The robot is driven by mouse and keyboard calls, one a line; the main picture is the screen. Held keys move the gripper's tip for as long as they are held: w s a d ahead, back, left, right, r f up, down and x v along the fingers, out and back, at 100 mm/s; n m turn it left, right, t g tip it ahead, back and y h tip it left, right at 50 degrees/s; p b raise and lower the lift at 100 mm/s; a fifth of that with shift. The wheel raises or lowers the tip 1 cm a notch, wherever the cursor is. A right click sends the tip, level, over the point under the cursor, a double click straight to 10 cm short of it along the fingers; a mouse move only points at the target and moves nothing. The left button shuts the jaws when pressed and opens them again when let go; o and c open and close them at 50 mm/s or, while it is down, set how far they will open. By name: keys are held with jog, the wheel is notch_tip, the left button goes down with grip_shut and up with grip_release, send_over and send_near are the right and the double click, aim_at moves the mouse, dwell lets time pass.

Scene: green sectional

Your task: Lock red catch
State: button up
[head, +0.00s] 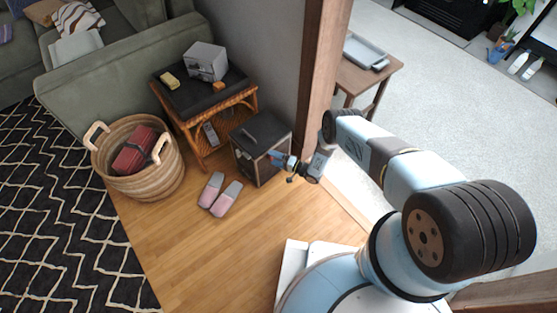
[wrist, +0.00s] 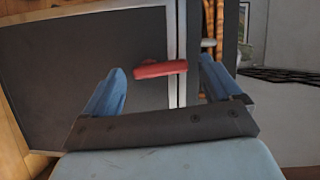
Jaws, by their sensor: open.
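The red catch (wrist: 158,69) is a short bar on the front of a dark box (head: 250,155), close to the door's edge. In the wrist view it lies nearly level across the dark door (wrist: 90,62), its right end reaching the pale edge strip. My gripper (wrist: 163,72) is open, its blue fingers spread to the left and right of the catch, which lies between them in the picture. I cannot tell whether a finger touches it. In the head view my gripper (head: 284,163) is at the box's right-hand face and mostly hides the catch.
A wicker side table (head: 180,112) with a small grey box (head: 206,61) stands behind the dark box. Pink slippers (head: 220,196) lie on the wood floor before it. A woven basket (head: 160,180) is at left. A wooden post (head: 318,70) rises close behind my arm.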

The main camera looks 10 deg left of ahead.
jog(key=v, duration=1.3)
jog(key=shift+d, duration=0.4)
jog(key=shift+s+f, duration=0.1)
